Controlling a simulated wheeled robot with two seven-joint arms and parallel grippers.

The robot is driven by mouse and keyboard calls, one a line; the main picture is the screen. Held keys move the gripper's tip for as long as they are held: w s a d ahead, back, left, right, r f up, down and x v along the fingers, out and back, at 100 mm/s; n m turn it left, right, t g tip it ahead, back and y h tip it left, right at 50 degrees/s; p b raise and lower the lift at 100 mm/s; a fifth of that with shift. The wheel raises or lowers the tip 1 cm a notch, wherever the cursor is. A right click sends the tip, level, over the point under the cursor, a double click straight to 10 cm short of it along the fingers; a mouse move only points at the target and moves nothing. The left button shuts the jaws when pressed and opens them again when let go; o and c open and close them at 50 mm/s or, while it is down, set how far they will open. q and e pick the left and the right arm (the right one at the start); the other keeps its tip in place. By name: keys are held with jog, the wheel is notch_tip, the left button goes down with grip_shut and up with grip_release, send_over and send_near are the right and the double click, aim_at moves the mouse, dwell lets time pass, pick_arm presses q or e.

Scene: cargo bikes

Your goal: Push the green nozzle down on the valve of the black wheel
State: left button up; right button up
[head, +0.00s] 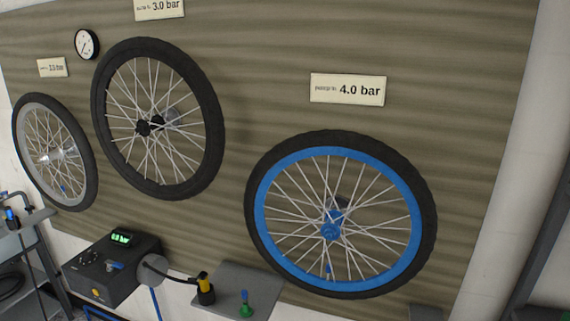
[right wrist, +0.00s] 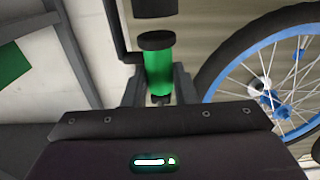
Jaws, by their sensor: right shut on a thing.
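The black wheel (head: 212,120) hangs on the panel in the head view, with a black rim and pale spokes. I cannot make out its valve. My right gripper (right wrist: 158,95) shows in the right wrist view, its dark fingers on either side of a green nozzle (right wrist: 159,72) with a black top. It is shut on this nozzle; the nozzle's lower end is partly hidden between the fingers. Neither gripper shows in the head view, and my left gripper is in no view.
A blue-rimmed wheel (head: 258,205) hangs to the right, a silver-rimmed wheel (head: 90,165) to the left. Below are a pump box (head: 115,275), a yellow-topped nozzle (head: 205,288) and a small green piece with a blue top (head: 246,308) on a grey shelf (head: 228,282).

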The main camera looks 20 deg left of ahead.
jog(key=s+p, duration=0.3)
jog(key=s, duration=0.4)
jog(key=shift+r, duration=0.1)
dwell(0.6)
